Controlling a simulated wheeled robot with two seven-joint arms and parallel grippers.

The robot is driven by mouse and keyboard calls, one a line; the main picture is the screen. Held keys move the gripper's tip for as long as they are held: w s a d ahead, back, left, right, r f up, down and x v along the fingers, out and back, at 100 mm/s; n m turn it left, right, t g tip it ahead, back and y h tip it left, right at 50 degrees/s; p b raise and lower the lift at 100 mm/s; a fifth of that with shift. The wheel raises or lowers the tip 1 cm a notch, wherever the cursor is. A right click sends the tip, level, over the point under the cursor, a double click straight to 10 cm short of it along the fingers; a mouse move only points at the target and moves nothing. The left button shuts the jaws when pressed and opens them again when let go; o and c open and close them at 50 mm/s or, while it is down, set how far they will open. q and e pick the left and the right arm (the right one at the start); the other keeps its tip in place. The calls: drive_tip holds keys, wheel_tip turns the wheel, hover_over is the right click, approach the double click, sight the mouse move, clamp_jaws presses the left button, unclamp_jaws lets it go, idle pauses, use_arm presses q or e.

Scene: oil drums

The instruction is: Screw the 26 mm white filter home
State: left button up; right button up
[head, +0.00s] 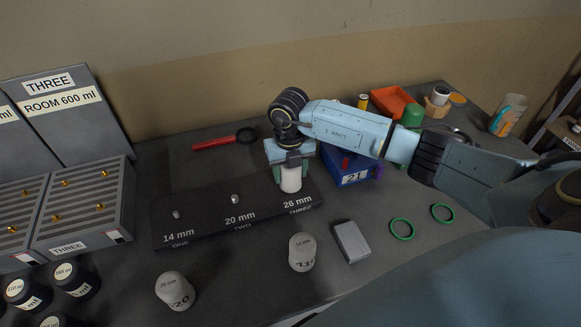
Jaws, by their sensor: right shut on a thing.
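The white filter (291,181) stands upright at the 26 mm place, marked THREE, on the dark block (265,215). My right gripper (290,165) points down from above and is shut on this filter's upper part. The filter's top and the fitting under it are hidden. The 14 mm and 20 mm places show bare small metal studs (235,199). Two other white filters stand on the table in front of the block, one at the left (176,290) and one in the middle (302,252). My left gripper is out of view.
A grey block (351,241) and two green rings (402,229) lie right of the dark block. A blue box (350,178) marked 21 stands close behind my gripper. A red-handled tool (222,142) lies behind. Grey trays (85,215) and black jars (75,280) fill the left.

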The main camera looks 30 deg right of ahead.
drive_tip(key=o, duration=1.2)
